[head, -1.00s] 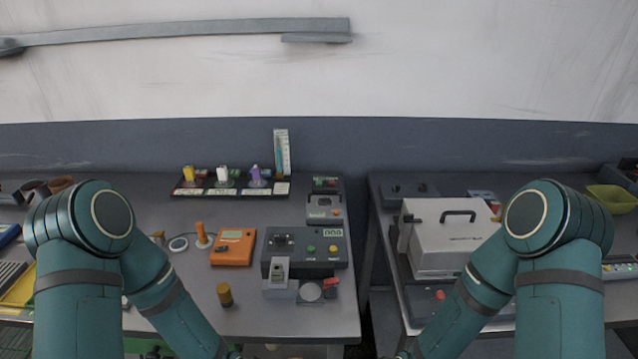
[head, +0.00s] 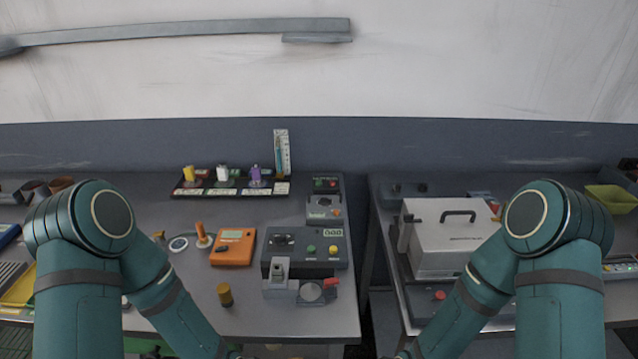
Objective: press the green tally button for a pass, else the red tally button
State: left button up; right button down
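A small dark box (head: 326,188) at the back right corner of the left table has a red button (head: 319,183) and a green button (head: 333,183) side by side on top. Its labels are too small to read. A larger grey tester (head: 306,266) in front of it has a yellow button, a green button and a small display (head: 334,232) whose reading is not legible. My two arms come in from the left and right and leave the picture at the bottom edge. Both grippers are out of view.
An orange meter (head: 233,247), a brass cylinder (head: 225,294) and a black rack (head: 230,184) with several coloured blocks stand on the left table. A grey unit (head: 324,209) sits between box and tester. A white case (head: 450,240) is on the right table, across a gap.

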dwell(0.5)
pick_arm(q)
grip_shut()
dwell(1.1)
